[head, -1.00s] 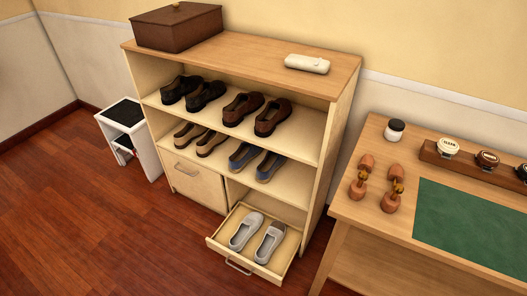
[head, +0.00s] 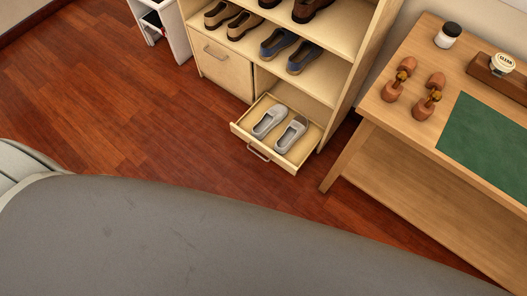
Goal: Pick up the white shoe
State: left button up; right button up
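Two white-grey loafers lie side by side in an open drawer (head: 240,130) at the bottom right of the shoe cabinet. The left white shoe (head: 269,121) and the right white shoe (head: 291,131) both have their toes toward the drawer's front. The drawer is pulled out, and its handle faces the open floor. Neither of my grippers is in view.
The cabinet (head: 222,72) holds tan shoes (head: 243,25), blue shoes (head: 303,59) and brown shoes above the drawer. A workbench (head: 355,150) with wooden shoe trees (head: 393,87) and a green mat (head: 490,135) stands to the right. Red wood floor (head: 130,110) is clear at left.

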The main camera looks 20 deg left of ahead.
aim_at(292, 133)
jog(key=i+j+z, duration=0.1)
jog(key=j, duration=0.25)
jog(key=i+j+z, duration=0.1)
jog(key=i+j, duration=0.15)
jog(key=i+j+z, duration=0.1)
jog(key=j, duration=0.4)
jog(key=i+j+z, duration=0.15)
jog(key=j, duration=0.2)
